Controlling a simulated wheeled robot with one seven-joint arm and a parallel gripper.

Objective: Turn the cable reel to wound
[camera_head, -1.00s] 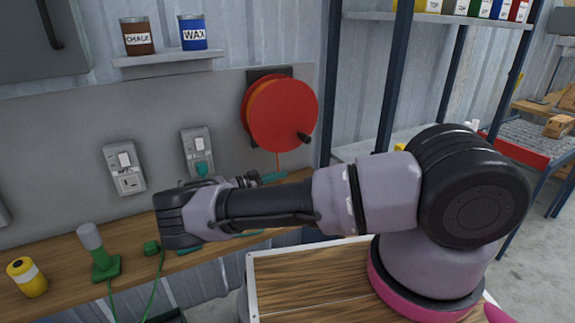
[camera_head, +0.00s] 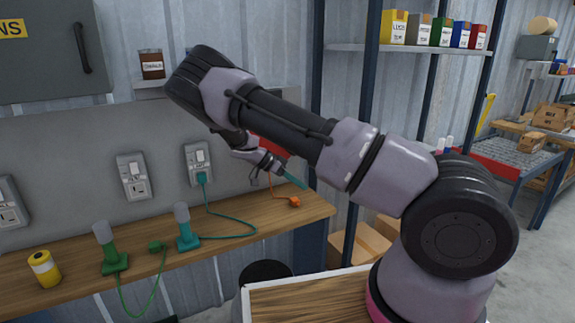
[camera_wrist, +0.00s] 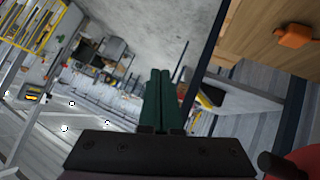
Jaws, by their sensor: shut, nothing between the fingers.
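The red cable reel on the wall panel is mostly hidden behind my arm in the head view; only a red sliver (camera_head: 268,146) shows. In the wrist view the reel's red edge (camera_wrist: 303,163) and its black crank knob (camera_wrist: 273,164) are at the lower right corner. My gripper (camera_head: 302,184) has green fingers, pressed together and empty, pointing down and right in front of the reel. The fingers (camera_wrist: 160,76) also show in the wrist view, apart from the knob. An orange cable hangs to an orange plug (camera_head: 294,202) on the bench, also in the wrist view (camera_wrist: 295,36).
The wooden bench (camera_head: 265,215) carries a teal plugged-in tool (camera_head: 186,230), a green tool (camera_head: 110,250) and a yellow can (camera_head: 43,268). A blue shelf post (camera_head: 317,100) stands right of the reel. A wooden-topped surface (camera_head: 300,298) is in front.

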